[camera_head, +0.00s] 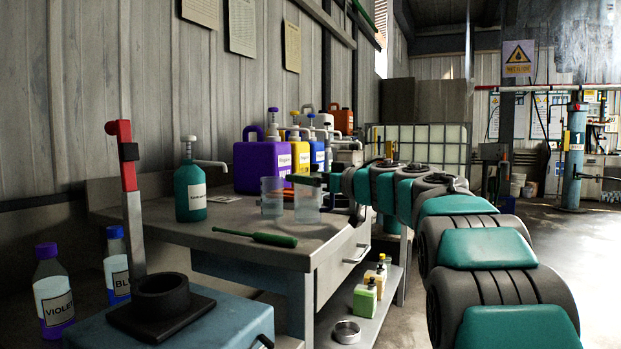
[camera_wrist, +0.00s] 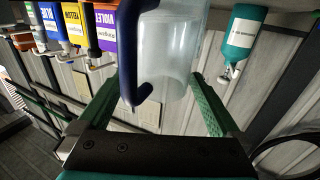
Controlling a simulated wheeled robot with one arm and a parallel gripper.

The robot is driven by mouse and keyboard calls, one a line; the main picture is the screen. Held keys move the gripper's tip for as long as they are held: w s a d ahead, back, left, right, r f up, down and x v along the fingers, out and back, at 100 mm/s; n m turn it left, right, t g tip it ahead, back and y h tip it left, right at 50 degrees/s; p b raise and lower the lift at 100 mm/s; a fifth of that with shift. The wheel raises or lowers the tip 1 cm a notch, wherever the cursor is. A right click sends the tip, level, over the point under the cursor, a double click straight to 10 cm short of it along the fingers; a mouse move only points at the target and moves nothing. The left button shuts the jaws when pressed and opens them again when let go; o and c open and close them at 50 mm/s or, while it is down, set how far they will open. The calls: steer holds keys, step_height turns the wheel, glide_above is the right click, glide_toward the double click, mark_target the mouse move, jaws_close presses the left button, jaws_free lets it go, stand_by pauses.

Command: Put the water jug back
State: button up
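A clear jug (camera_wrist: 172,55) with a dark blue handle (camera_wrist: 127,60) fills the middle of the wrist view. My gripper (camera_wrist: 155,80) is open, its two green fingers wide apart, with the handle and jug between them. I see no firm contact of the fingers on the jug. In the head view, a clear jug (camera_head: 307,205) stands on the grey workbench (camera_head: 225,243), partly covered by my gripper (camera_head: 318,180). A second clear vessel (camera_head: 272,198) stands just left of it. The jug's handle is mostly hidden there.
Purple (camera_head: 255,165), yellow (camera_head: 300,157) and blue canisters stand behind the jugs. A teal pump bottle (camera_head: 190,195) is at the left, and a green-handled tool (camera_head: 272,239) lies near the front edge. Small bottles (camera_head: 365,300) sit on the lower shelf. Open floor lies right.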

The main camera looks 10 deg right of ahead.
steer(key=p+v, duration=0.1)
steer(key=v, duration=1.1)
steer(key=shift+r, duration=0.1)
